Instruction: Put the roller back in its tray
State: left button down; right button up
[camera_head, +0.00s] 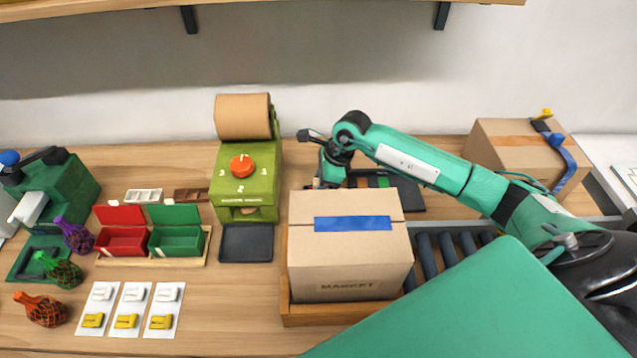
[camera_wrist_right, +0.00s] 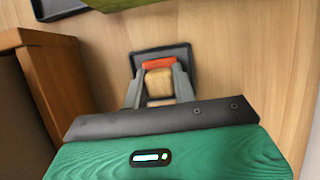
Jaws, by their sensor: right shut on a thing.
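My right gripper (camera_wrist_right: 158,78) is shut on the roller (camera_wrist_right: 158,82), which shows a tan body and an orange-red bar at its far end. The small dark tray (camera_wrist_right: 184,53) with a raised rim lies directly beyond and below it in the right wrist view. The roller overlaps the tray there; I cannot tell whether it touches the tray floor. In the head view my right gripper (camera_head: 318,183) points down behind the carton's back left corner, and the carton and wrist hide the roller and tray. My left gripper is not in view.
Red and green bins (camera_head: 122,240) and netted bags (camera_head: 42,309) lie farther left.

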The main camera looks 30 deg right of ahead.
jog(key=shift+s+f+b, duration=0.1)
jog(key=shift+f+b, duration=0.2)
jog(key=shift+f, duration=0.3)
grip_shut()
jog(key=o, duration=0.9)
grip_release()
jog(key=shift+s+f, duration=0.1)
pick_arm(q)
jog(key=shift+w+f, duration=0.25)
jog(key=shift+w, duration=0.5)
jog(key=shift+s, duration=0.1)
pick_arm(e)
jog(key=shift+s, duration=0.1)
jog(key=shift+w+r, duration=0.3)
jog(key=shift+v, duration=1.1)
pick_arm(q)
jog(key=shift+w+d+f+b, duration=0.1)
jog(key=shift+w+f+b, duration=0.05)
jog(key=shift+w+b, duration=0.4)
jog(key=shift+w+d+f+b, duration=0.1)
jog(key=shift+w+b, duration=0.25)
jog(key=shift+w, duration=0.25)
pick_arm(e)
jog(key=v, duration=1)
jog(key=shift+r, duration=0.5)
